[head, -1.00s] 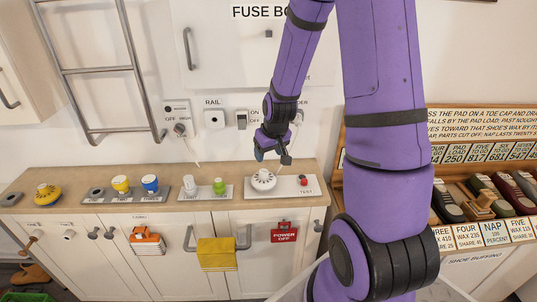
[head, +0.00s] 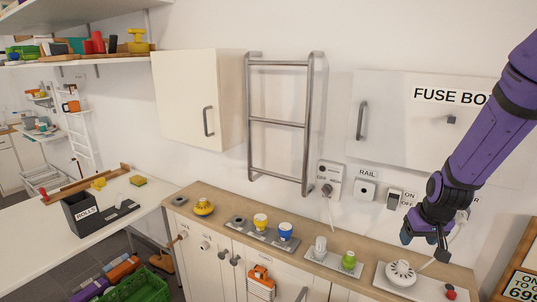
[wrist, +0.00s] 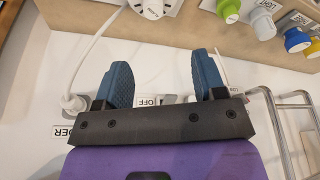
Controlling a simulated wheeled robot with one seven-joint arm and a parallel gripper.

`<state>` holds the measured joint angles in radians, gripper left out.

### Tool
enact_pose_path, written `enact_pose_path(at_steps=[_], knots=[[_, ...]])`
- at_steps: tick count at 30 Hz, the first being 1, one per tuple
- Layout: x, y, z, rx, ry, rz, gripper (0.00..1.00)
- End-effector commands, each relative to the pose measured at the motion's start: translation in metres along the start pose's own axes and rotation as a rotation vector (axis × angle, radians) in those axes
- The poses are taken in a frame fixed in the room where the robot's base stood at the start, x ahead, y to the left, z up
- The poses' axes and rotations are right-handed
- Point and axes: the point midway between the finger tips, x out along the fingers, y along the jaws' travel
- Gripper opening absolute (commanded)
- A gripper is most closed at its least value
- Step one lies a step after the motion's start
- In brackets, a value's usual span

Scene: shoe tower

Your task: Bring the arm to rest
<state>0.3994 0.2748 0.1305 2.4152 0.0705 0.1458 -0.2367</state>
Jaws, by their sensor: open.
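My purple arm (head: 490,130) reaches in from the right edge in the head view. My gripper (head: 424,240) hangs in front of the wall, above the right end of the wooden worktop (head: 328,235). In the wrist view my gripper (wrist: 161,75) shows two blue fingers, apart with nothing between them. The white round detector (head: 400,272) on its plate lies below and a little left of the gripper in the head view. It also shows at the top edge of the wrist view (wrist: 153,8).
A fuse box (head: 390,125), a rail socket (head: 366,190) and a switch (head: 393,200) are on the wall beside the arm. Yellow, blue and green caps line the worktop. A white table (head: 60,235) stands at far left.

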Motion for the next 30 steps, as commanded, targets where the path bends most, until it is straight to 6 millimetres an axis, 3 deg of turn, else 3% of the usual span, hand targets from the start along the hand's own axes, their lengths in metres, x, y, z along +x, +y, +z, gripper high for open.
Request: enact_pose_path(at_steps=[5, 14, 21, 30], knots=[[-0.060, -0.021, -0.002, -0.030, 0.030, 0.006, 0.64], [-0.150, -0.052, 0.018, -0.061, 0.066, 0.005, 0.64], [-0.215, -0.072, 0.050, -0.080, 0.097, -0.004, 0.64], [-0.281, -0.086, 0.106, -0.095, 0.135, -0.029, 0.64]])
